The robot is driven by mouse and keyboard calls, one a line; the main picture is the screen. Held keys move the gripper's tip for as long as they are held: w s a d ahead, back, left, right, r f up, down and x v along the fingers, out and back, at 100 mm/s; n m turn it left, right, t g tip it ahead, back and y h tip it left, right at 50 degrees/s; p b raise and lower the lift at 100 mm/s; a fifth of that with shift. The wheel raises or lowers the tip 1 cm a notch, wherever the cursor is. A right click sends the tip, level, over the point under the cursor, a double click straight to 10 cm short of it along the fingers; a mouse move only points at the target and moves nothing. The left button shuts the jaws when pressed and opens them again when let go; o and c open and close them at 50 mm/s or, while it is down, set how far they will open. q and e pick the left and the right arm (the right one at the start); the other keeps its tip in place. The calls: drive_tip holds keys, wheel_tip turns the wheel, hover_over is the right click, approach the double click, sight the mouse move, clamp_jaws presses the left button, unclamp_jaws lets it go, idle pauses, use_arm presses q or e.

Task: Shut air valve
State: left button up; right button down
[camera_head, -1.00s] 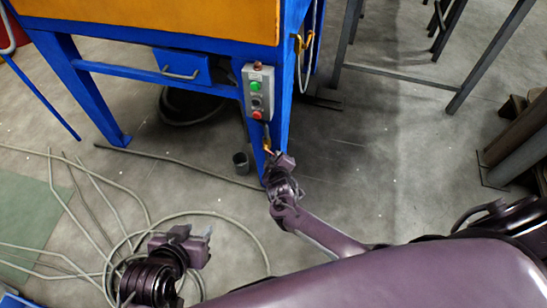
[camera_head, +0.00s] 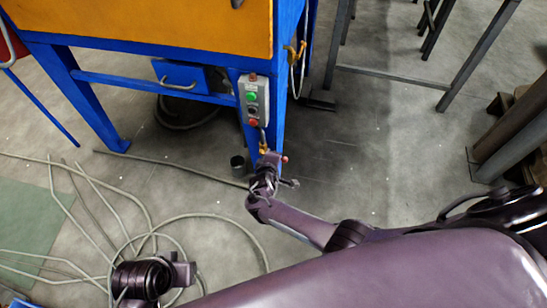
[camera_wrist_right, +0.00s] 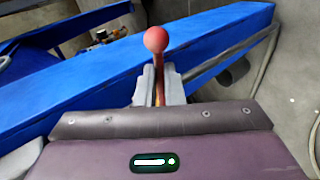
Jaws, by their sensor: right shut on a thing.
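The air valve is on the blue machine leg below the control box, with its brass-coloured part (camera_head: 263,148) just above my right gripper. Its lever has a red ball end (camera_head: 285,159), which sticks out to the right of the gripper in the head view. In the right wrist view the red ball (camera_wrist_right: 156,40) stands above the fingertips. My right gripper (camera_head: 268,163) is shut on the lever's stem, seen between the two grey fingers (camera_wrist_right: 158,88) in the wrist view. My left gripper (camera_head: 184,273) is low at the left, away from the valve; its jaw gap is unclear.
The control box (camera_head: 252,100) with green and red buttons sits above the valve. Loose hoses (camera_head: 150,225) lie at left.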

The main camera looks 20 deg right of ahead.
use_arm(q)
drive_tip(key=shift+a, duration=0.15)
idle(0.3)
use_arm(e)
drive_tip(key=c, duration=1.5)
unclamp_jaws()
drive_tip(key=shift+c, duration=0.2)
drive_tip(key=shift+r, duration=0.1)
